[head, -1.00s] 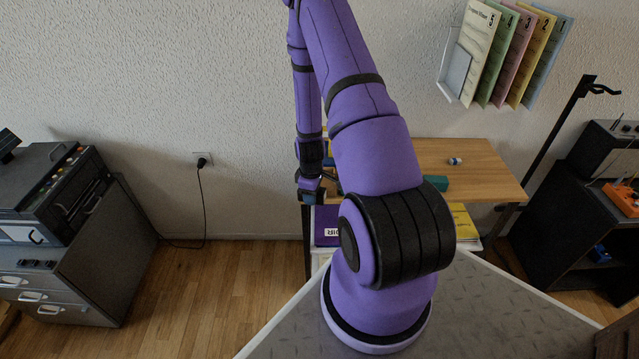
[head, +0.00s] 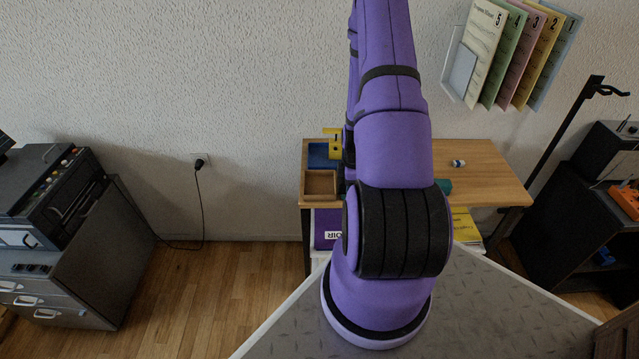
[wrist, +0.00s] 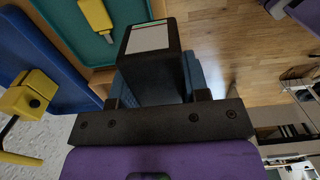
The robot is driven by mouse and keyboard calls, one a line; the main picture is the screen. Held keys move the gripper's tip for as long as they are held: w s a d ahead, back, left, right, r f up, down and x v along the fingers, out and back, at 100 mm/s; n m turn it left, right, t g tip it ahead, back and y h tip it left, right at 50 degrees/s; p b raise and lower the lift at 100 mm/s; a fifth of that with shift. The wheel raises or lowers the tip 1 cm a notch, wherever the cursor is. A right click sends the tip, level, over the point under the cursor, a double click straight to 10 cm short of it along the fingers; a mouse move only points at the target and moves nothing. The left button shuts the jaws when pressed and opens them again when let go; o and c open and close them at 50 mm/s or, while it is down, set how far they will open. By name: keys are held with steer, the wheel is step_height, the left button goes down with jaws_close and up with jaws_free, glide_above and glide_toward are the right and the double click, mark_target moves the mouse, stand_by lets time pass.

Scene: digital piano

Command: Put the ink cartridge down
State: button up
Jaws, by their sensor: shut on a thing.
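The ink cartridge (wrist: 150,72) is a black block with a grey-white label on its end face. It shows in the wrist view, between the fingers of my gripper (wrist: 160,97), which is shut on it. A teal surface (wrist: 110,52) with a yellow-handled piece lies beside the cartridge in the wrist view. Whether the cartridge touches anything below it I cannot tell. In the head view my purple arm hides the gripper and the cartridge.
The wooden desk (head: 485,165) holds an open wooden tray (head: 320,185), a blue tray (head: 319,156) with a yellow piece, and a small white-and-blue item (head: 458,163). A blue panel (wrist: 32,50) with a yellow clamp-like part is close on the left in the wrist view.

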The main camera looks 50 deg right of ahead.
glide_above(320, 188)
steer(key=shift+w+f, duration=0.15)
steer(key=shift+f, duration=2.15)
steer(key=o, duration=0.9)
steer(key=shift+f, duration=0.1)
